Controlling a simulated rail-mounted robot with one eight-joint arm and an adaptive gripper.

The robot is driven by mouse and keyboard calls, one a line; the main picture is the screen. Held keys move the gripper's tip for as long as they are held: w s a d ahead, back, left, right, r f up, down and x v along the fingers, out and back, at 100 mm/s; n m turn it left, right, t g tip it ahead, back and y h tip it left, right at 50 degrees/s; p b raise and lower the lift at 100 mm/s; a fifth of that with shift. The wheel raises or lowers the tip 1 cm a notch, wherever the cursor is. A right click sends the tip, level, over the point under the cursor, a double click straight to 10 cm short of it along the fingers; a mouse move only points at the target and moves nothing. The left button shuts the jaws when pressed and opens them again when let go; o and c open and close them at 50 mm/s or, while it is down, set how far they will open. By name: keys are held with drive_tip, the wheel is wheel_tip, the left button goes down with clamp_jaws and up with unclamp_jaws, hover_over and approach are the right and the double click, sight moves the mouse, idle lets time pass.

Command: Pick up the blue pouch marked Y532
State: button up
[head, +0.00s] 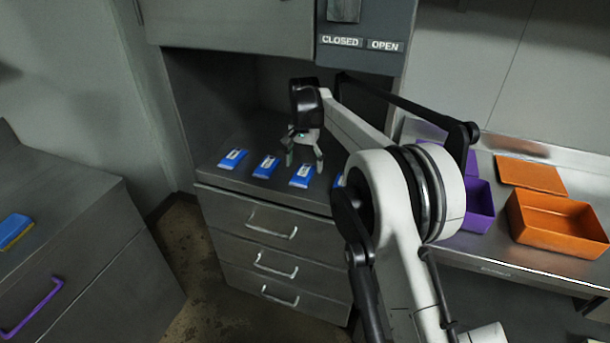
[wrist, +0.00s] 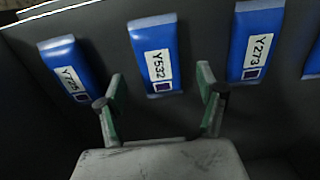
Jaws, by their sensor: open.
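The blue pouch marked Y532 (wrist: 156,62) has a white label and lies in the middle of the wrist view, between and beyond my fingertips. By its place in the row, it is the blue pouch (head: 302,176) just in front of my gripper in the head view, where its marking is too small to read. My gripper (head: 304,163) is open and empty. In the wrist view its two fingers (wrist: 162,94) are spread wide, and the pouch lies apart from them.
Pouch Y273 (wrist: 254,45) lies right of Y532 in the wrist view; another blue pouch (wrist: 70,68) lies left. The row is on a grey ledge (head: 215,174) inside a cabinet. An orange bin (head: 545,238) and purple bin (head: 481,210) stand right.

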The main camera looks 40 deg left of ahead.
sight(304, 170)
drive_tip(key=shift+f, duration=1.7)
drive_tip(key=c, duration=0.8)
drive_tip(key=shift+r, duration=0.1)
